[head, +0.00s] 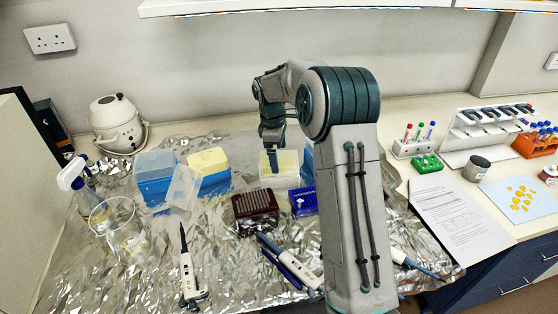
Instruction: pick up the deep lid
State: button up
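A translucent, deep, box-shaped lid (184,187) rests tilted against the front of the blue boxes on the foil, left of centre. A clear-walled box (291,176) with yellow inside stands further right; I cannot tell whether its clear upper part is a separate lid. My gripper (273,168) points down at this clear box, overlapping it in the picture, to the right of the tilted lid. I cannot tell whether its fingers touch the box or how far apart they are.
A blue box (155,185) and a yellow-topped box (209,161) stand behind the tilted lid. A dark red rack (256,213) and a blue rack (302,201) stand in front of the clear box. Pipettes (187,272) lie nearer; a glass beaker (117,222) stands left.

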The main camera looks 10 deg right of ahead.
jog(key=c, duration=0.9)
jog(key=shift+r, duration=0.1)
jog(key=shift+c, duration=0.2)
